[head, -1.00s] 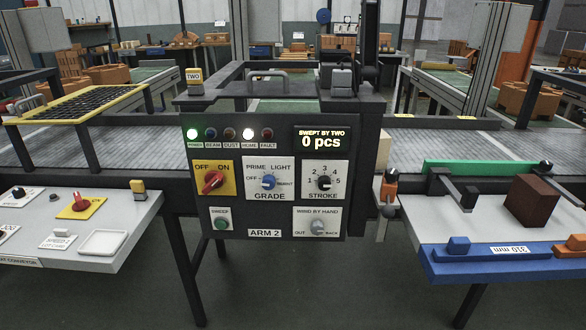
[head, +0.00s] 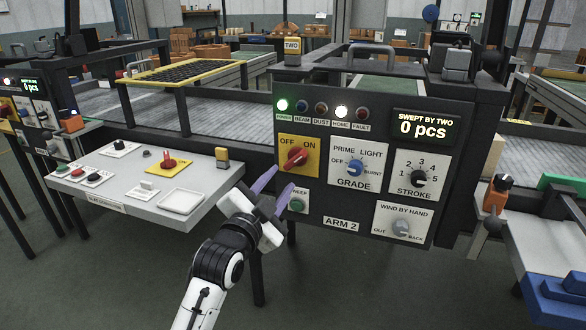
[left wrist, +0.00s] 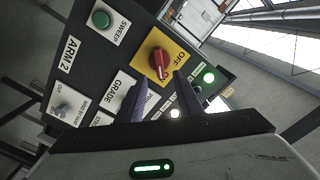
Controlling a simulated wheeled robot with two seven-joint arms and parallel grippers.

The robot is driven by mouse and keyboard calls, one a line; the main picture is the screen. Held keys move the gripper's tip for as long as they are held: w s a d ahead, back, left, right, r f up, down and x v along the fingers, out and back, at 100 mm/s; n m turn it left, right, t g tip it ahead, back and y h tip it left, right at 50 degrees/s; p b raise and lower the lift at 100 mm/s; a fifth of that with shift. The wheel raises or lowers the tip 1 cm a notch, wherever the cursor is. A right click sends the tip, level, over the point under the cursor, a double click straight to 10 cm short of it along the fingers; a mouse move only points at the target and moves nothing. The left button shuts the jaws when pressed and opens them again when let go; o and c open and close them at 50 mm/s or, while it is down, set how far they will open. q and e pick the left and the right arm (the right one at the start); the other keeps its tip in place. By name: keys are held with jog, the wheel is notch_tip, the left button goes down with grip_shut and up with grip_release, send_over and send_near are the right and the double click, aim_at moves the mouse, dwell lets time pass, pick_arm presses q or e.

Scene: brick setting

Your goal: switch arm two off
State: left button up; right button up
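The ARM 2 panel (head: 330,215) faces me. Its red OFF/ON knob (head: 296,157) sits on a yellow plate (head: 285,168) at the panel's upper left, its upper end slanted toward ON. The green power lamp (head: 282,105) and white home lamp (head: 341,112) are lit. The display (head: 423,128) reads "SWEPT BY TWO 0 pcs". My left gripper (head: 276,186) is open and empty, below and left of the knob. In the left wrist view, the knob (left wrist: 160,62) shows beyond and between the spread purple fingertips (left wrist: 160,86), apparently untouched. My right gripper is out of view.
The green sweep button (head: 297,205) is close to the left fingers. The grade knob (head: 354,168), stroke knob (head: 418,177) and wind-by-hand knob (head: 401,227) are to the right. A grey console (head: 130,180) with another red switch (head: 168,160) stands left.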

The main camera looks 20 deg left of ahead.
aim_at(294, 162)
pick_arm(q)
jog(key=w, duration=0.9)
jog(key=shift+w+d+b, duration=0.2)
jog(key=shift+w+b, duration=0.05)
jog(key=shift+b, duration=0.15)
grip_shut()
